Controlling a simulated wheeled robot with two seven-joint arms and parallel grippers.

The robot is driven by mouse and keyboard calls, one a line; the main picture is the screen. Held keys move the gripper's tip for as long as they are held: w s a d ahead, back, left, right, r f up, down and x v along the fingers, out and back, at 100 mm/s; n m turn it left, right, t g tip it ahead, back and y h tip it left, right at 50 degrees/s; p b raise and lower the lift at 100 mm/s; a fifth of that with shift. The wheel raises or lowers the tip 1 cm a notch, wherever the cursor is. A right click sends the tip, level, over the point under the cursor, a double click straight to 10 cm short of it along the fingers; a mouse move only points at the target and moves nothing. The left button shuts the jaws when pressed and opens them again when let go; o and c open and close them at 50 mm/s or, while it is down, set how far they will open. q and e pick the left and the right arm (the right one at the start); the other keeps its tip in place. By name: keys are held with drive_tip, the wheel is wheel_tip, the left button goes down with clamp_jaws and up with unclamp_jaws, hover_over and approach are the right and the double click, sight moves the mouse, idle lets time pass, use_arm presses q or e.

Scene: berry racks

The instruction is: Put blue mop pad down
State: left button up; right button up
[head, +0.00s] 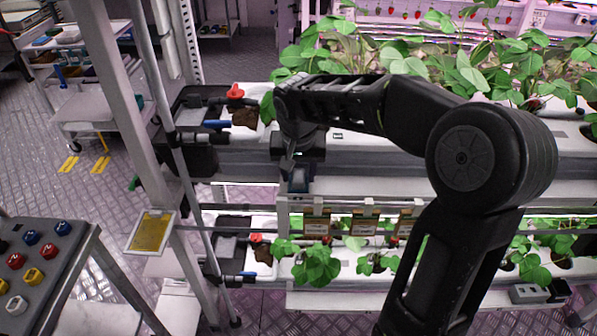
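My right arm reaches in from the lower right and bends over to the upper middle of the head view. Its gripper (297,180) points down in front of the upper rack's front edge. A small dull blue-grey patch shows at its fingertips, but I cannot tell whether this is a mop pad or part of the gripper. The fingers are too dark and small to show whether they are open or shut. I cannot clearly make out a blue mop pad anywhere. My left gripper is not in view.
Berry plants grow in an upper rack (400,165) and a lower rack (350,301). A metal post with a yellow card (151,231) stands left of the racks. A control box with coloured buttons (35,262) is at lower left. A cart (105,106) stands at upper left.

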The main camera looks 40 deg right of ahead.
drive_tip(key=shift+o, duration=0.2)
drive_tip(key=shift+r, duration=0.15)
drive_tip(key=shift+r, duration=0.15)
drive_tip(key=v, duration=1.1)
drive_tip(key=shift+s+r, duration=0.15)
drive_tip(key=shift+r, duration=0.25)
drive_tip(key=shift+a+f, duration=0.1)
